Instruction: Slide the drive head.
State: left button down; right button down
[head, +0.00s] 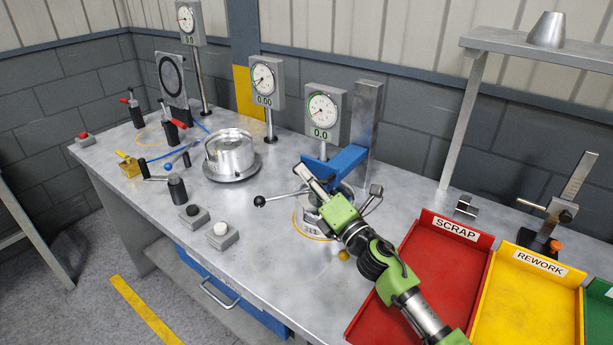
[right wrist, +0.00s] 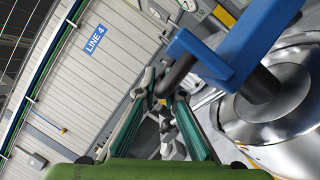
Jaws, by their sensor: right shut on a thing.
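The drive head is a blue arm (head: 338,167) on a grey upright column (head: 367,112) at the back middle of the bench. In the right wrist view its blue bracket (right wrist: 238,48) fills the upper right, with a dark spindle under it above a shiny round metal part (right wrist: 285,95). My right gripper (head: 306,172) reaches to the left end of the blue arm. In the right wrist view its fingers (right wrist: 163,95) are closed around a black bent handle (right wrist: 178,75) beside the bracket. In the head view the fingers hide the handle. My left gripper is not in view.
A black-knobbed lever (head: 260,201) sticks out left of the drive head. A round metal fixture (head: 231,155) stands further left. Dial gauges (head: 322,110) line the back. The red SCRAP tray (head: 425,275) and yellow REWORK tray (head: 530,295) lie at right.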

jog(key=c, duration=2.2)
grip_release()
jog(key=shift+f, duration=0.2)
jog(key=shift+o, duration=0.3)
jog(key=shift+r, duration=0.1)
jog(key=v, duration=1.2)
jog(key=shift+r, duration=0.15)
